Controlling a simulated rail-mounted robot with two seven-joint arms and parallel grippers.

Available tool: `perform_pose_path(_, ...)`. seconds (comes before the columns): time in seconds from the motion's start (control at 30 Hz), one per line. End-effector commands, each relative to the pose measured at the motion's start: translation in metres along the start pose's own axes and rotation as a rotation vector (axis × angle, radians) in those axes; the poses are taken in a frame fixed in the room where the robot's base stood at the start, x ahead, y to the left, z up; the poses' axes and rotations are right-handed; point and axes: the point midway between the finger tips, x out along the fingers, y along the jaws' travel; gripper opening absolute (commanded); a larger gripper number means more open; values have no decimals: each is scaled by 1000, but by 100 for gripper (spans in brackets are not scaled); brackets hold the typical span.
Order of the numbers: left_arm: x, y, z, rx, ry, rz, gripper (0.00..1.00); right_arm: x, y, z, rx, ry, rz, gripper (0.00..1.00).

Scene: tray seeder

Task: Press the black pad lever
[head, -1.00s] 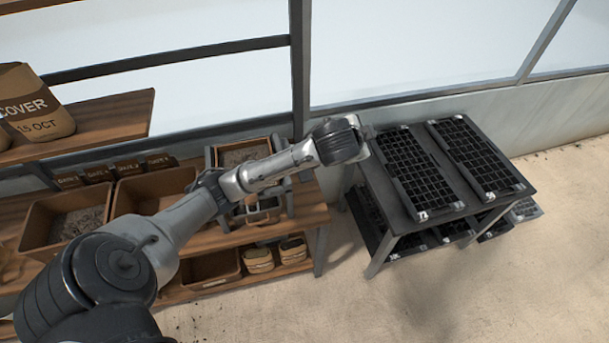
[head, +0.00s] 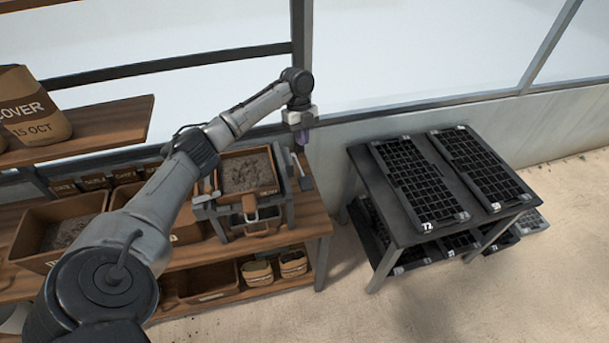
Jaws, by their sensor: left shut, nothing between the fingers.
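The tray seeder (head: 287,213) is a grey frame on the wooden bench, holding a brown hopper of soil (head: 248,172). On its right side is a thin lever ending in a small dark pad (head: 306,184), which I take to be the black pad lever. My left gripper (head: 301,139) points down, with purplish fingers, shut and empty. In the picture it shows just above the lever's upper end, apart from the pad; the exact height gap is hard to judge. My right gripper is not in view.
Brown soil bins (head: 57,227) stand left on the bench, partly behind my arm. A "COVER" bag (head: 32,108) sits on the upper shelf (head: 95,125).

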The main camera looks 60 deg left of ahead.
Motion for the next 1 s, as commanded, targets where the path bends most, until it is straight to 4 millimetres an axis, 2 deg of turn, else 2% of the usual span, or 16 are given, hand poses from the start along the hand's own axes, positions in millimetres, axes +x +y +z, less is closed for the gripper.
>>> perform_pose_path(0.1,0,2,-1,148,6,12,0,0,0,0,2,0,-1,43)
perform_pose_path(0.33,0,3,-1,315,6,17,0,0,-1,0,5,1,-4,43)
perform_pose_path(0.83,1,3,-1,352,5,17,0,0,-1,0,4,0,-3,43)
perform_pose_path(1.0,12,3,-1,352,5,20,0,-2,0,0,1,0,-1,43)
